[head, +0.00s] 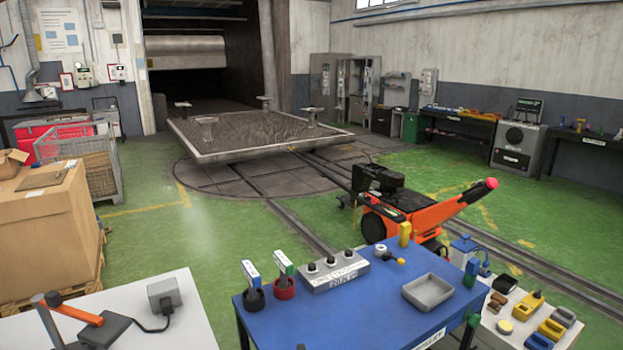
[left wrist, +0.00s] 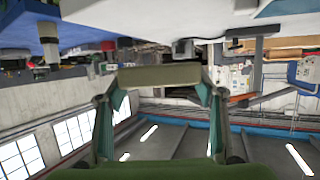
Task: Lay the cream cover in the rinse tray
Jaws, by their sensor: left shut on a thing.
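My left gripper (left wrist: 160,88) shows only in the left wrist view. Its two green-grey fingers are apart and shut on a cream, block-like piece, the cream cover (left wrist: 160,75), which spans the gap between the fingertips. The cover is seen edge-on, so its full shape is hidden. In the head view a shallow grey tray (head: 427,292), likely the rinse tray, lies on the right part of the blue table (head: 350,325) and looks empty. Neither gripper is in the head view. My right gripper is not in view.
On the blue table, a grey switch box (head: 335,271) and two upright tools in black (head: 253,298) and red (head: 284,288) holders stand left of the tray. Yellow and blue items crowd the right side. An orange machine (head: 410,212) stands behind. The table's middle is clear.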

